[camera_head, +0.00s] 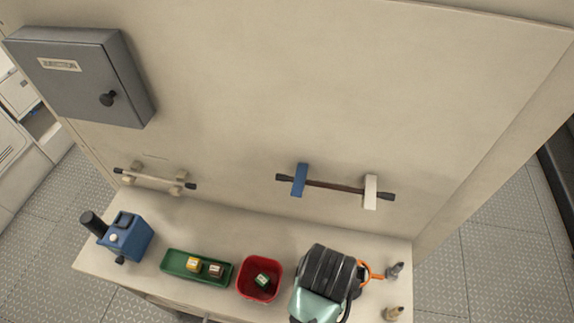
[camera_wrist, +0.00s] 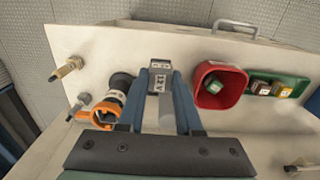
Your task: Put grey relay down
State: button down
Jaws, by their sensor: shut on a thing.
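The grey relay (camera_wrist: 160,68) is a small block with dark marks on its top face, between my gripper's fingertips in the wrist view. My gripper (camera_wrist: 160,80) has two blue fingers, shut on it. The relay is over the pale bench top; I cannot tell whether it touches the surface. In the head view my dark and mint-green arm end hides the fingertips and the relay. The red bin (camera_head: 244,284) stands just left of my arm there, with a green relay (camera_head: 262,280) inside. In the wrist view the red bin (camera_wrist: 236,98) is right of my fingers.
A green tray (camera_head: 174,269) holds a yellow relay (camera_head: 193,264) and a brown-red relay (camera_head: 215,271). A blue device (camera_head: 130,238) stands at the bench's left end. An orange-ringed fitting (camera_wrist: 103,112) and brass-tipped fittings (camera_wrist: 68,68) lie beside my gripper.

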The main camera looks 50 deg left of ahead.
notch_tip(320, 180, down, 10)
jog(key=shift+f+p, duration=0.1)
jog(key=shift+p, duration=0.45)
jog(key=shift+f, duration=0.1)
jog(key=c, duration=0.6)
grip_release()
notch_tip(320, 180, up, 12)
jog(key=shift+r+b, duration=0.2)
jog(key=shift+b, duration=0.15)
